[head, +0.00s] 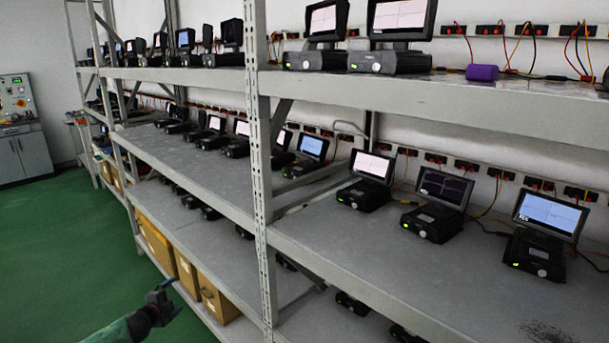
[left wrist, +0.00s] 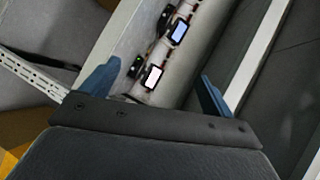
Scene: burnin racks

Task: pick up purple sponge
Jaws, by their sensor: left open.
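The purple sponge (head: 482,72) lies on the top shelf (head: 500,97) at the right in the head view, near the wall sockets and loose wires. My left gripper (head: 164,290) is low at the bottom left of the head view, in front of the lower shelves and far from the sponge. In the left wrist view its two blue fingers (left wrist: 158,88) stand wide apart with nothing between them. The sponge does not show in the left wrist view. My right gripper is in neither view.
A perforated upright post (head: 261,170) stands between the shelf bays. Black devices with screens (head: 396,40) stand left of the sponge, and more (head: 545,235) fill the middle shelf. Cardboard boxes (head: 185,272) sit on the bottom shelf. The green floor (head: 60,260) is open at left.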

